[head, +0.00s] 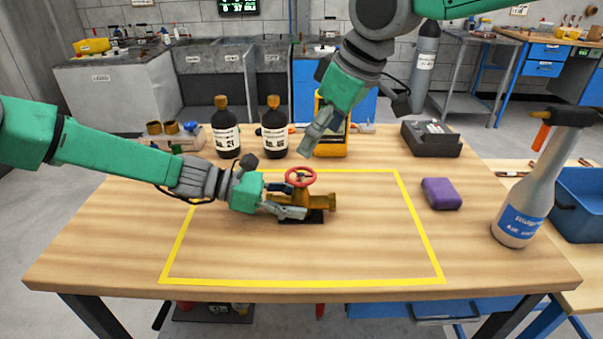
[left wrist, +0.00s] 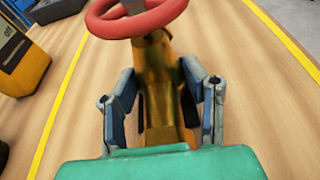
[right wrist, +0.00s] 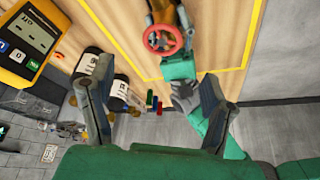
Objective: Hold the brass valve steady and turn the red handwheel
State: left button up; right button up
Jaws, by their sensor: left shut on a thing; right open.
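The brass valve (head: 322,203) sits on a dark base inside the yellow taped outline on the table. The red handwheel (head: 300,177) is on top of it. My left gripper (head: 292,211) is shut on the valve body from the left; the left wrist view shows its fingers on both sides of the brass body (left wrist: 160,95), below the handwheel (left wrist: 137,18). My right gripper (head: 318,137) is open and empty, above and behind the handwheel, apart from it. In the right wrist view the handwheel (right wrist: 162,40) appears beyond the open fingers (right wrist: 155,105).
Two dark bottles (head: 226,140) and a yellow meter (head: 331,145) stand behind the outline. A purple block (head: 441,194) and a spray bottle (head: 522,200) are at the right. A black device (head: 432,139) sits back right. The outlined area right of the valve is clear.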

aim_at(302, 174)
jog(key=x, duration=1)
jog(key=shift+f, duration=0.15)
jog(key=c, duration=1.2)
